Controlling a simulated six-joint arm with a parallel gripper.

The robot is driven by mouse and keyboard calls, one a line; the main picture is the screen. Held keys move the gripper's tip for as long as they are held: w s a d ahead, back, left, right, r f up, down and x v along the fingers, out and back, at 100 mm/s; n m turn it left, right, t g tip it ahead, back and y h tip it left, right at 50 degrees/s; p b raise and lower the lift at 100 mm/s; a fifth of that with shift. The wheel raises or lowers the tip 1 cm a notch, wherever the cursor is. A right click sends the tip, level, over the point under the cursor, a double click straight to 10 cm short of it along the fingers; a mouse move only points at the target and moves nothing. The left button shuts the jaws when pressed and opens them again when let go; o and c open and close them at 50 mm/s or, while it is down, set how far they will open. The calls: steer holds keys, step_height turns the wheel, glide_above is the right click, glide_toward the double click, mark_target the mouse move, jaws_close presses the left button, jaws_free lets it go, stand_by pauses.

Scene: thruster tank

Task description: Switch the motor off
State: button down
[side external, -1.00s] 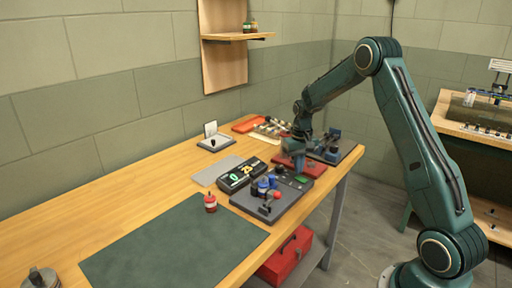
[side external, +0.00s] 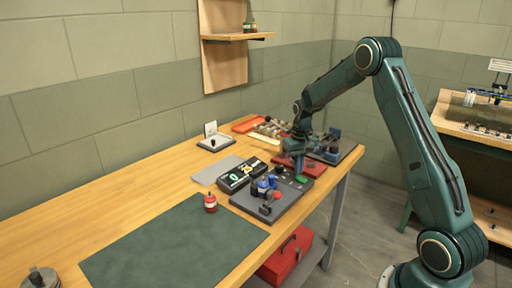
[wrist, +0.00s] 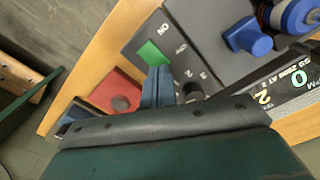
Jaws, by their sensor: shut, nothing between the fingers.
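The motor (side external: 263,186), a blue and dark cylinder, stands on a dark grey control panel (side external: 245,203). A green rocker switch (wrist: 152,53) sits on that panel, with the letters "ON" upside down beside it in the wrist view. It also shows as a green patch in the side view (side external: 302,179). My gripper (wrist: 158,80) is shut and empty; its blue fingertips are close beside the switch. I cannot tell whether they touch it.
A dark round knob (wrist: 192,91) lies right of the fingertips. A red plate with a knob (wrist: 108,92) is to the left.

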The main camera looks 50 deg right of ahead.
mark_target(298, 177)
steer(key=shift+f, duration=0.95)
stand_by(1.1)
steer(key=shift+r, duration=3.55)
